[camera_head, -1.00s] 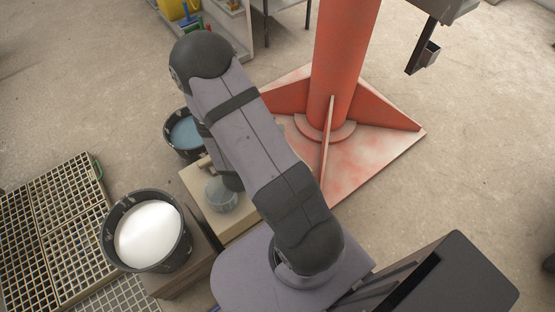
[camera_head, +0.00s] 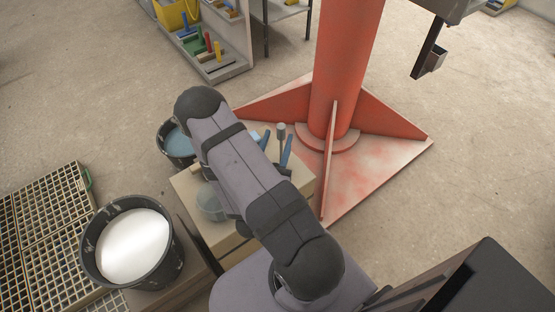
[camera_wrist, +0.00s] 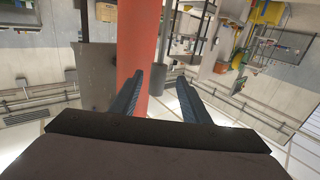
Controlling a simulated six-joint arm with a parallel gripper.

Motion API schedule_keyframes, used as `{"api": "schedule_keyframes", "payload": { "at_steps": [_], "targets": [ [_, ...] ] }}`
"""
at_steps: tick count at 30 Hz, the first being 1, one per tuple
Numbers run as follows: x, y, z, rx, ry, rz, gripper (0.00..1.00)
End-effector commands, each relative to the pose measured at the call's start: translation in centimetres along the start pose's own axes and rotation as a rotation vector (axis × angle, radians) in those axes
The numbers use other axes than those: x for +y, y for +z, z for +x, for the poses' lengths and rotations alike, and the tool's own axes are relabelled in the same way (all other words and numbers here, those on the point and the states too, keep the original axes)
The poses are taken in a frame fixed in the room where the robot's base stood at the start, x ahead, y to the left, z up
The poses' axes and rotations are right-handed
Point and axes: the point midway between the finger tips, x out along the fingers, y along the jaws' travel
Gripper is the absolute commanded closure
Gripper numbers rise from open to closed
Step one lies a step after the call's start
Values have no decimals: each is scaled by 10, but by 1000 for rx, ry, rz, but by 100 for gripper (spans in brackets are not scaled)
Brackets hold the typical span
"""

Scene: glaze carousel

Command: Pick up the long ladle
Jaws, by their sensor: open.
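I cannot pick out the long ladle for certain. A rounded grey, bowl-like thing (camera_head: 211,204) sits on the tan box (camera_head: 230,243), partly covered by my arm in the head view. A thin upright grey piece with a thick top (camera_head: 281,131) shows beyond my arm; I cannot tell what it is. My gripper (camera_head: 276,146) seems to show there as two blue fingers, its base hidden by my arm. In the wrist view my gripper (camera_wrist: 158,95) is open, its two blue fingers well apart, with nothing held between them.
A black bucket of white liquid (camera_head: 130,280) stands at left, and a smaller bucket of blue liquid (camera_head: 178,140) behind the box. A red column (camera_head: 345,60) with a broad finned base stands close beyond. Grids (camera_head: 45,215) lie at far left. Floor right of the column is clear.

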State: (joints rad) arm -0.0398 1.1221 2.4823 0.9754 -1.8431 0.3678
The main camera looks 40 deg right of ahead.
Motion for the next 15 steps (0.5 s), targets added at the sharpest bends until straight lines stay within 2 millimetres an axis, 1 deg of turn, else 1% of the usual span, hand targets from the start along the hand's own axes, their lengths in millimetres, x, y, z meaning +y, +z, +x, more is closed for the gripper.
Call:
{"api": "schedule_keyframes", "payload": {
  "at_steps": [9, 15],
  "targets": [
    [1, -1, 19, 1, 4, 3, 57],
    [0, -1, 22, 1, 1, 1, 57]
  ]
}}
